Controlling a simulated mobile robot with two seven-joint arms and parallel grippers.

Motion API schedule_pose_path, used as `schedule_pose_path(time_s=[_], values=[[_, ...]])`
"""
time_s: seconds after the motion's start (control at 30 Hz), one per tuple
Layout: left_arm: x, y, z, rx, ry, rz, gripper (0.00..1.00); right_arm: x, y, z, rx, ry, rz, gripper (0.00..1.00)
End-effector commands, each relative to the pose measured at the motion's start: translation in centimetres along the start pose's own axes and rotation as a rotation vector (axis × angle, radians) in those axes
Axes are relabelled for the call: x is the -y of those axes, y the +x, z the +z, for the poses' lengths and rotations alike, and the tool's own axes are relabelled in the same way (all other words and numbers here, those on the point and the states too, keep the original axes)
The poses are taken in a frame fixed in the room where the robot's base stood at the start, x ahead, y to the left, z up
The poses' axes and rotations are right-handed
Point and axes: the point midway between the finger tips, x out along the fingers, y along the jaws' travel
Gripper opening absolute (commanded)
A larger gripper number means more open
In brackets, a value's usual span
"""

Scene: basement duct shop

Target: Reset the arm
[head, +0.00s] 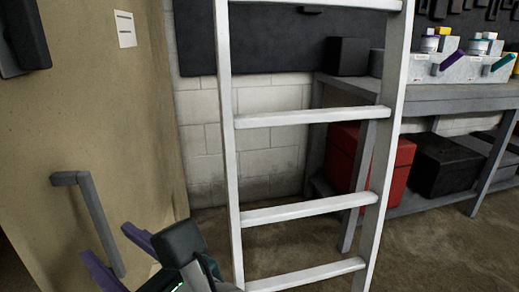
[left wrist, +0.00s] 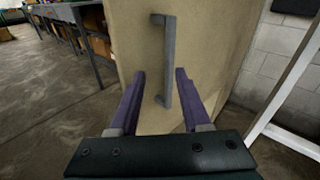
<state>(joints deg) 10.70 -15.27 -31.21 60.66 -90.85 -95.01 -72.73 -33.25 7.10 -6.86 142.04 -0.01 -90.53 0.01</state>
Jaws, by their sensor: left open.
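My left gripper (head: 112,250) is in the lower left of the head view, with its purple fingers spread and nothing between them. It is close to the grey bar handle (head: 93,220) of a tan cabinet door (head: 110,120). In the left wrist view the two purple fingers (left wrist: 158,100) point at the door, and the handle (left wrist: 168,62) shows upright between and beyond them. I cannot tell whether a finger touches the handle. My right gripper is in neither view.
A light grey ladder (head: 228,150) stands just right of the left gripper. A workbench (head: 440,98) at the right bears a bin of bottles (head: 450,68). A red box (head: 400,165) and a black box (head: 448,165) sit beneath it. Bare floor (left wrist: 50,110) lies left of the door.

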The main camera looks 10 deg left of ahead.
Motion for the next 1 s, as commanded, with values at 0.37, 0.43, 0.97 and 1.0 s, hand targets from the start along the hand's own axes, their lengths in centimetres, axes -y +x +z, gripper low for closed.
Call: schedule_pose_path(time_s=[0.37, 0.43, 0.97, 1.0], values=[[-12.9, -2.2, 4.5, -0.672, -1.000, 0.658, 0.47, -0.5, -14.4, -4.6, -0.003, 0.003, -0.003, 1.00], [-13.6, -3.4, 6.4, -0.752, -1.173, 0.771, 0.47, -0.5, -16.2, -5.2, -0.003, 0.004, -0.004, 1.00], [-12.7, -10.0, 23.9, -1.071, -1.700, 1.166, 0.47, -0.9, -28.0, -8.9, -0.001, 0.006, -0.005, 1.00], [-12.6, -10.1, 25.0, -1.071, -1.699, 1.165, 0.47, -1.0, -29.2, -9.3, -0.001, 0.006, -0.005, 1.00]])
